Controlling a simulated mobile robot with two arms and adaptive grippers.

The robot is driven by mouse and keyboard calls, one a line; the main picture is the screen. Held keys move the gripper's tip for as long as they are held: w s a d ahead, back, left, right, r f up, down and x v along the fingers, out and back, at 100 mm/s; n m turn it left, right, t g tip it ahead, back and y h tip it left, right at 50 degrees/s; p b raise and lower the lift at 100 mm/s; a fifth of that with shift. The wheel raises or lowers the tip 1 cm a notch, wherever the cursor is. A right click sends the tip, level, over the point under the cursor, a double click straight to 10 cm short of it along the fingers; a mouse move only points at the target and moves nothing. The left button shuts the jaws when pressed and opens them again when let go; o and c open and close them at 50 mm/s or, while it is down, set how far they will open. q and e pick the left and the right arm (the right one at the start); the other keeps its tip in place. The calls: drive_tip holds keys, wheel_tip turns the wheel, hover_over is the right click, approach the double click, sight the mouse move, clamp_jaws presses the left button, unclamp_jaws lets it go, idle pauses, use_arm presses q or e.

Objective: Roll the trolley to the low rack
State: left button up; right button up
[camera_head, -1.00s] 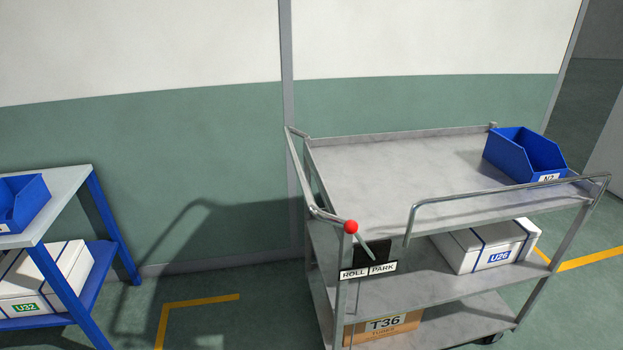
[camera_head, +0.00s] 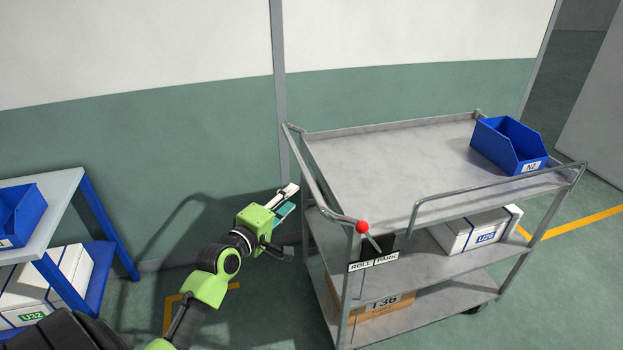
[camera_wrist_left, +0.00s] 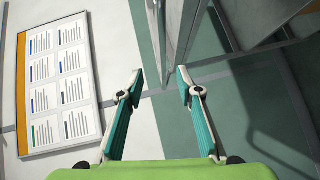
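The grey metal trolley (camera_head: 390,180) stands at the right of the head view, with three shelves and a tubular push handle (camera_head: 311,178) on its left end. A red-knobbed lever (camera_head: 362,227) above the ROLL/PARK label (camera_head: 373,261) leans to the ROLL side. My left gripper (camera_head: 287,203) is just left of the handle, apparently apart from it. In the left wrist view its teal fingers (camera_wrist_left: 161,82) are spread and empty, with metal tubing beyond them. The low rack (camera_head: 82,183), blue-framed with a grey top, stands at the far left. My right gripper is not in view.
The trolley carries a blue bin (camera_head: 508,146), a white U26 box (camera_head: 470,232) and a cardboard T36 box (camera_head: 385,307). The rack holds a blue bin (camera_head: 20,215) and a white U32 box (camera_head: 45,285). The wall is close behind; floor between rack and trolley is clear.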

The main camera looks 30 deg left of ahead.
sight(310, 181)
use_arm(q)
drive_tip(key=w, duration=0.4)
drive_tip(key=w+f, duration=0.1)
drive_tip(key=w, duration=0.3)
drive_tip(key=w+a+f+p, duration=0.1)
drive_tip(key=w, duration=0.3)
drive_tip(key=shift+r, duration=0.1)
clamp_jaws()
